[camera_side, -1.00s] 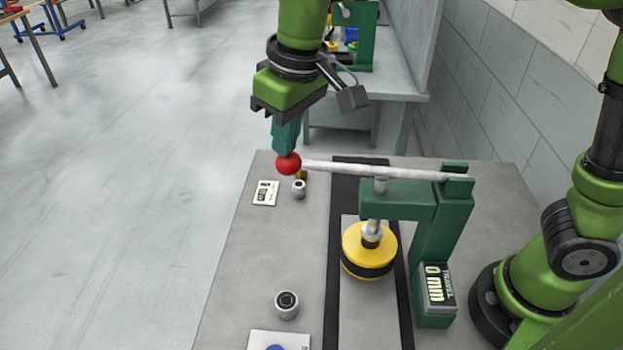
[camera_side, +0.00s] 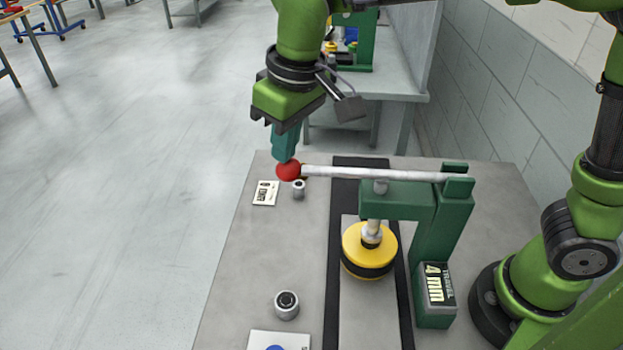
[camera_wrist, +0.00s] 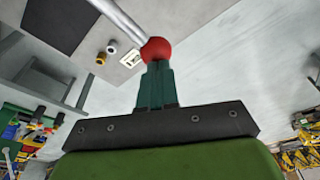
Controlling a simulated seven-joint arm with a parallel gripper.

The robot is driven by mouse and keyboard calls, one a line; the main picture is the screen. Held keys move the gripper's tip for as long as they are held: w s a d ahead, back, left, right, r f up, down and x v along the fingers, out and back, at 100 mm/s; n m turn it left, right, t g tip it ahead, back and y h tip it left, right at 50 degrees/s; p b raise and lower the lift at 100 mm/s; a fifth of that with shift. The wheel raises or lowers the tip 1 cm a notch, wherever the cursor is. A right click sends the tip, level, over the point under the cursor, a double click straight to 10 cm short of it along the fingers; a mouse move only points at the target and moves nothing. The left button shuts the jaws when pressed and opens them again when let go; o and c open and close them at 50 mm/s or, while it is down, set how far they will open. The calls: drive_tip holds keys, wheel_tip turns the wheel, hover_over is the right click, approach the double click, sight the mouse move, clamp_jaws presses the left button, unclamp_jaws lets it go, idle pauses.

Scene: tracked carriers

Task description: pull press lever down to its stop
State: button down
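The press lever (camera_side: 375,173) is a pale metal bar with a red ball knob (camera_side: 288,170) at its left end. It runs nearly level to the pivot on the green press frame (camera_side: 430,225). A label on the press (camera_side: 436,284) reads travel 4 mm. My gripper (camera_side: 286,158) is at the knob from above, its teal fingers close together and touching it. In the wrist view the fingers (camera_wrist: 156,70) reach the red knob (camera_wrist: 157,50). Whether they grip the knob or only press on it is hidden. The ram stands on a yellow and black carrier (camera_side: 370,250).
A dark-edged track (camera_side: 333,260) runs under the carrier. Small metal cylinders stand on the grey table at the left (camera_side: 299,189) and front (camera_side: 287,305). A white label card (camera_side: 265,193) lies near the left edge. Another bench (camera_side: 390,85) stands behind.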

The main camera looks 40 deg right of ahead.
drive_tip(key=shift+f, duration=0.6)
idle(0.8)
wheel_tip(320, 180, up, 13)
idle(1.5)
drive_tip(key=shift+f, duration=0.1)
idle(0.4)
drive_tip(key=s+d+f+m+t, duration=0.1)
drive_tip(key=s+d+f+m, duration=0.1)
drive_tip(key=s+d+f, duration=0.2)
drive_tip(key=s+d+f+m+t+y, duration=0.1)
drive_tip(key=s+d+f, duration=0.3)
drive_tip(key=d, duration=0.5)
drive_tip(key=s+d+f+m+t, duration=0.3)
drive_tip(key=s+d+f+m, duration=0.1)
drive_tip(key=d, duration=0.2)
drive_tip(key=shift+d+f, duration=0.35)
drive_tip(key=shift+f, duration=0.05)
